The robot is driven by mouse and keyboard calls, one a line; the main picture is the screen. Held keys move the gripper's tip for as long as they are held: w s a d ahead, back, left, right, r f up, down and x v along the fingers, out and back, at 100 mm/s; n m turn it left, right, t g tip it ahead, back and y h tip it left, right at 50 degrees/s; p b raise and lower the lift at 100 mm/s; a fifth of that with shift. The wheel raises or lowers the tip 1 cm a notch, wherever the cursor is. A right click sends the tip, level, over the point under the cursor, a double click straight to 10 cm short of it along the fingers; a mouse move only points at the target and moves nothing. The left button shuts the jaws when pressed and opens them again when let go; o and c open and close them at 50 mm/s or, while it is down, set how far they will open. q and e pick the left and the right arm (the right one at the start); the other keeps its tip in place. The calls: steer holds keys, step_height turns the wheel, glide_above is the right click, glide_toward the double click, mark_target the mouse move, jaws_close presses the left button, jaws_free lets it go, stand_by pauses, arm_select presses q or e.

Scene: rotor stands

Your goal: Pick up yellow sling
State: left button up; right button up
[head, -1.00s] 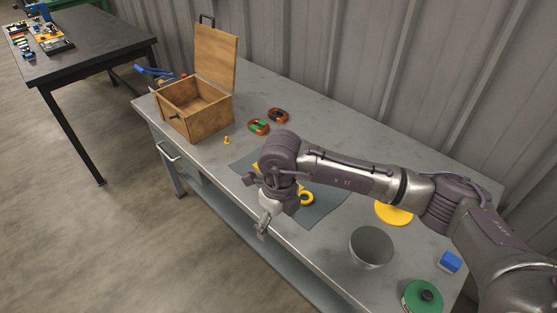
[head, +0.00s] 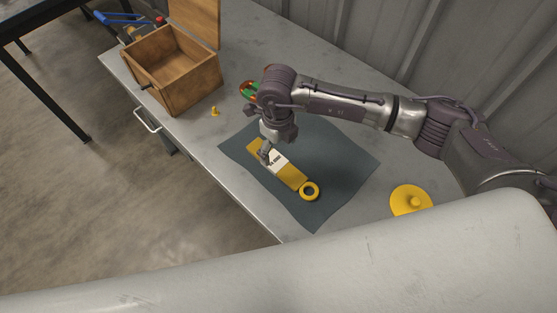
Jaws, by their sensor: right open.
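The yellow sling (head: 292,177) lies flat on a dark grey mat (head: 335,150) on the workbench, a folded yellow strap with a white label. A yellow ring (head: 309,191) lies at its near right end; I cannot tell whether it is joined to the strap. My right gripper (head: 265,154) points down over the left part of the strap, close to the label. It is open, and its fingers hide some of the strap. I cannot tell whether they touch it. My left gripper is not in view.
An open wooden box (head: 172,70) stands at the back left of the bench. A small yellow piece (head: 214,111) lies near it. A green and red shackle-like item (head: 249,90) is partly behind my arm. A yellow disc with a knob (head: 410,200) is at the right. The bottom is blocked by a pale shape.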

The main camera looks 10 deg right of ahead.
mark_target(278, 164)
steer(key=shift+w+f, duration=0.25)
steer(key=shift+f, duration=1)
step_height(278, 164, down, 2)
steer(key=shift+s+f+p, duration=0.1)
steer(key=shift+p, duration=0.5)
step_height(278, 164, down, 2)
steer(key=shift+f, duration=0.2)
steer(key=shift+f+p, duration=0.3)
steer(key=shift+f, duration=0.2)
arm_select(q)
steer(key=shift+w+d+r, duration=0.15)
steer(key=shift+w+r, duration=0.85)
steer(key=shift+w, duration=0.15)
arm_select(e)
steer(key=c, duration=1.4)
